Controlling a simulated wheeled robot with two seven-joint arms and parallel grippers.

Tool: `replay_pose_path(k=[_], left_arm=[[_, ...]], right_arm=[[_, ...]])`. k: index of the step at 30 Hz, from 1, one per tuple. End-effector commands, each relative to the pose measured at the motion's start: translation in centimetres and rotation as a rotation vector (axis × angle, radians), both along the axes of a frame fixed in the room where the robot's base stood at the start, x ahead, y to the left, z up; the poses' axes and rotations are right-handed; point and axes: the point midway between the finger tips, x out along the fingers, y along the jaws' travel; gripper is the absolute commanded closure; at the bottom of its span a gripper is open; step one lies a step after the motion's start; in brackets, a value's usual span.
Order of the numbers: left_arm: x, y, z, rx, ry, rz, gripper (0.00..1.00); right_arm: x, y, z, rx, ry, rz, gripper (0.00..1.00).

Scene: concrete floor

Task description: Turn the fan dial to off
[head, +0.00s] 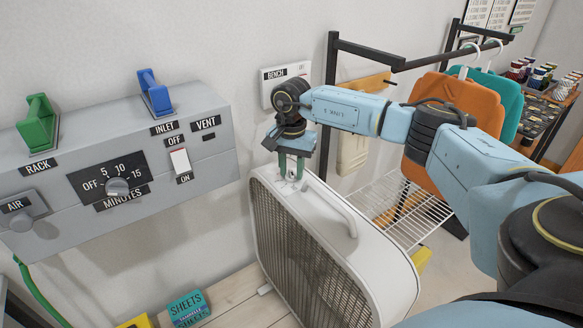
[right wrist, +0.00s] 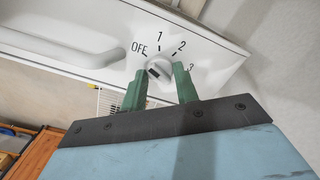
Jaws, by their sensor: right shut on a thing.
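The white box fan (head: 385,262) stands on a wooden surface below the wall panel. Its round white dial (right wrist: 160,66) shows in the right wrist view on the fan's top, with OFF, 1, 2 and 3 printed around it. A dark mark is on the dial's lower left part; I cannot tell for sure which setting it points to. My right gripper (head: 291,172) points down at the top of the fan, its green fingers (right wrist: 160,90) shut on the dial, one on each side. In the head view the gripper largely hides the dial. My left gripper is not in view.
A grey wall box (head: 120,225) with a minutes knob, switches and green and blue levers is at the left. A wire rack (head: 400,212) and hanging orange (head: 455,100) and teal pieces are behind my right arm. A teal SHEETS box (head: 188,308) lies in front.

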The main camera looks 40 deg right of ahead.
Motion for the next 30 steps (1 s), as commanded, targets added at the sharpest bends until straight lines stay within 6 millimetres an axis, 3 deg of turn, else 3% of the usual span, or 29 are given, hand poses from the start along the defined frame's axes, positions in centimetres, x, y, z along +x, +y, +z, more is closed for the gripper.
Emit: replay_pose_path(k=[1,2,6,14,19,30], left_arm=[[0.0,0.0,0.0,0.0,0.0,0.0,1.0],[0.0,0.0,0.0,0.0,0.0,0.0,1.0],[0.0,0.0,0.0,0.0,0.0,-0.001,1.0],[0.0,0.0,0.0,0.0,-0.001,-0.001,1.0],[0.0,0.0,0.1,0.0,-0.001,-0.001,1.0],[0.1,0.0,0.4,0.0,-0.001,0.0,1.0]], right_arm=[[0.1,0.0,0.1,0.001,-0.003,0.002,0.93],[0.1,0.0,0.1,0.001,-0.003,0.002,0.67],[0.0,0.0,0.1,0.0,-0.002,0.001,0.49],[0.0,0.0,0.0,0.0,-0.001,0.0,0.48],[0.1,0.0,1.2,0.0,-0.002,0.0,0.48],[0.1,0.0,9.2,0.001,-0.005,0.001,0.48]])
